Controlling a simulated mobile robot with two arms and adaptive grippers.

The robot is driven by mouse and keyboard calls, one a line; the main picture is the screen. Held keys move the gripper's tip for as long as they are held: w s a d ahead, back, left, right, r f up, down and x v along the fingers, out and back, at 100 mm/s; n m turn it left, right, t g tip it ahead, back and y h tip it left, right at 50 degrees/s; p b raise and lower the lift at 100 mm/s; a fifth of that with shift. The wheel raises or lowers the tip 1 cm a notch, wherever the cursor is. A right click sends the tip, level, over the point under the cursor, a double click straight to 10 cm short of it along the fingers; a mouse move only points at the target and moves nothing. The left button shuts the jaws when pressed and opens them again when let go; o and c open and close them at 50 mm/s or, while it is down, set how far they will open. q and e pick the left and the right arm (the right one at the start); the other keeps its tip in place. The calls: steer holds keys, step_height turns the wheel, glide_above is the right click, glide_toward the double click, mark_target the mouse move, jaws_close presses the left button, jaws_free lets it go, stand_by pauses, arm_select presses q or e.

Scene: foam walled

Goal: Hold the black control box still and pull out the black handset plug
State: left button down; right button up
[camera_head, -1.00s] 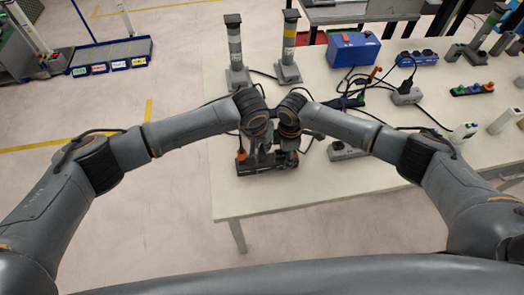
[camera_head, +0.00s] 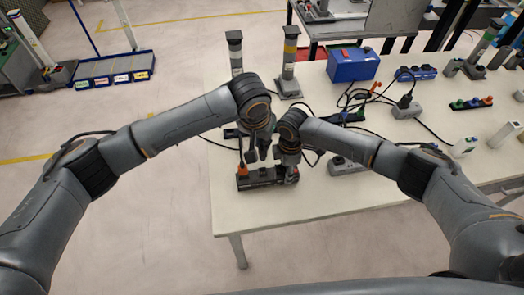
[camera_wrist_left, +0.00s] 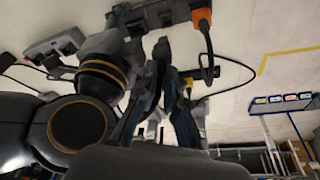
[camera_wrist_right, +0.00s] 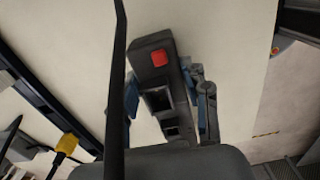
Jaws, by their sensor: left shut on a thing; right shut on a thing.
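The black control box (camera_head: 262,181) lies near the table's front left edge. It also shows in the right wrist view (camera_wrist_right: 155,66), with a red button and two dark openings on its top. My right gripper (camera_head: 291,172) is shut on the box's right part, one finger on each side of it (camera_wrist_right: 168,103). My left gripper (camera_head: 258,156) is above the box, apart from it, fingers pointing down. It is shut on the black handset plug, which is mostly hidden between its fingers. An orange plug (camera_wrist_left: 203,20) with a black cable is at the box's left end.
A blue case (camera_head: 352,65), a grey socket block (camera_head: 405,108) and another grey block (camera_head: 346,166) lie to the right among black cables. The table front (camera_head: 300,210) is bare.

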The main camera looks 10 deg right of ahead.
arm_select(q)
steer(key=shift+r, duration=1.1)
arm_select(e)
steer(key=o, duration=1.4)
step_height(320, 180, up, 12)
arm_select(q)
steer(key=shift+s+f, duration=0.1)
arm_select(e)
steer(key=shift+s, duration=0.1)
